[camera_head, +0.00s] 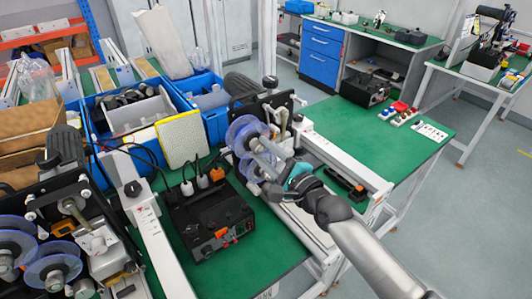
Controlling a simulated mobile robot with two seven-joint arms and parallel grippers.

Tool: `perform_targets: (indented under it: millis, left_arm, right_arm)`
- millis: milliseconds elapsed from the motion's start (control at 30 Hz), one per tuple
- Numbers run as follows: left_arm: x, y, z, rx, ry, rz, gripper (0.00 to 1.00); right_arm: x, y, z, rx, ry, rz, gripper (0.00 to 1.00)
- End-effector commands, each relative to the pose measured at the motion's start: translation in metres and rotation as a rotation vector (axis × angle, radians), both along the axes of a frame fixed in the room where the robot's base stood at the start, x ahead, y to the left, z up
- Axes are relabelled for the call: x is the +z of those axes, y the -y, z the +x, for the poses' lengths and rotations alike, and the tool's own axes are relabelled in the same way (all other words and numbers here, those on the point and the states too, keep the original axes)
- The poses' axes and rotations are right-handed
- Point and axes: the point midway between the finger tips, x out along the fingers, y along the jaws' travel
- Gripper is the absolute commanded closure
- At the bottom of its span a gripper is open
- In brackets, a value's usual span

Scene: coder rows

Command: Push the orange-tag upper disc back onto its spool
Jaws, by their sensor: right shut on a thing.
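A coder machine (262,102) stands at the middle of the green bench, with translucent blue discs on its near side. The upper disc (241,131) sits above a lower disc (249,168). My right arm comes in from the lower right, and its gripper (268,155) is at the right edge of these discs. It is shut on the upper disc, as far as the small view shows. The fingertips and the spool behind are partly hidden. I cannot make out an orange tag on the disc. My left gripper is not in view.
A black power box (210,218) with plugs and cables stands left of the discs. A second coder machine (75,220) with blue discs is at the left. Blue bins (190,85) and a yellow pad (182,138) stand behind. A white rail (345,160) runs right of the arm.

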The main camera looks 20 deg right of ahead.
Motion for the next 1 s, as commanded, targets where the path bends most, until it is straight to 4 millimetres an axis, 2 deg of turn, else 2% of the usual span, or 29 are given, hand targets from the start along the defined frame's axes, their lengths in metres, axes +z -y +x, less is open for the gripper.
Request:
perform_targets:
  millis: [400, 433, 700, 1000]
  left_arm:
    - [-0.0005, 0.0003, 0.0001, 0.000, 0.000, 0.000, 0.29]
    - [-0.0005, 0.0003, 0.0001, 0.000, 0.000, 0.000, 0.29]
    - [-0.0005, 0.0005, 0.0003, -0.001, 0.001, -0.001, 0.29]
    - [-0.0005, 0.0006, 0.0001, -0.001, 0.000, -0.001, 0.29]
  right_arm:
    - [0.0010, -0.0015, 0.0044, 0.000, 0.002, 0.001, 1.00]
    - [0.0010, -0.0015, 0.0044, 0.000, 0.002, 0.001, 0.56]
    - [0.0005, -0.0014, 0.0042, 0.000, 0.001, 0.000, 0.26]
    - [-0.0004, -0.0011, 0.0028, 0.000, -0.001, 0.001, 0.25]
